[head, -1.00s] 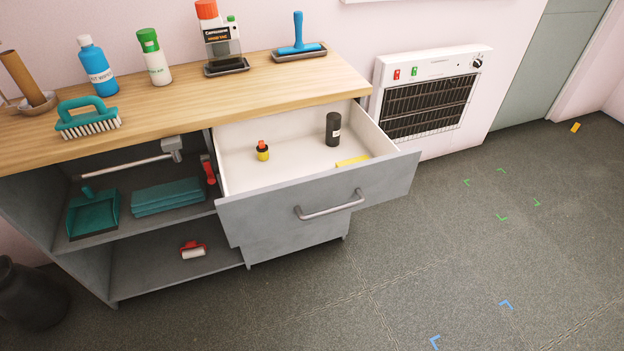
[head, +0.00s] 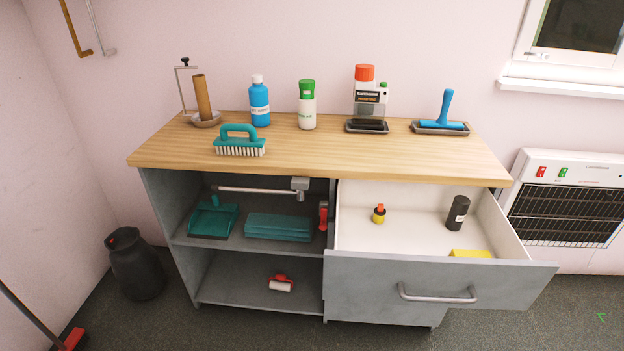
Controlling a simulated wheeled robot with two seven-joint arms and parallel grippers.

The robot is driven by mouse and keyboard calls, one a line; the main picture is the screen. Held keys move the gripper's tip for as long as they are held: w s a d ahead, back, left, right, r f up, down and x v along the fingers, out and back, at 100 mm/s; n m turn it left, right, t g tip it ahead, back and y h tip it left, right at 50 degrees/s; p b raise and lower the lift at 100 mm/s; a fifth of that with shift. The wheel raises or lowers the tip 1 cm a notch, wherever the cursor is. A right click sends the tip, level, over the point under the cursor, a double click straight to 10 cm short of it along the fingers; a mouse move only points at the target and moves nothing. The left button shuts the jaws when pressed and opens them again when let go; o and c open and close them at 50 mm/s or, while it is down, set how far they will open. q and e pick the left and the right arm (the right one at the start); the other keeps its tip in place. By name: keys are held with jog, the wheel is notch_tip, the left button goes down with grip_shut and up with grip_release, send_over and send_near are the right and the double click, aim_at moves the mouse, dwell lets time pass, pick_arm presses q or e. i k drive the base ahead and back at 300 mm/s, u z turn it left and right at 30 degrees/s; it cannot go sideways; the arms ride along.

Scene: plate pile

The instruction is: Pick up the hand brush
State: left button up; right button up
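The hand brush (head: 239,143) is teal with a looped handle and white bristles. It lies bristles down on the wooden counter top (head: 330,160), near the front edge and left of the middle. Nothing covers it. Neither of my grippers shows in the head view.
A blue bottle (head: 260,104), a green-capped bottle (head: 307,108) and a brown roll on a stand (head: 203,98) are behind the brush. A drawer (head: 430,290) stands open at the right. A dark container (head: 136,266) is on the floor at left. Counter right of the brush is clear.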

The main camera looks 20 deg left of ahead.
aim_at(252, 146)
jog(key=i, duration=0.7)
jog(key=u, duration=0.8)
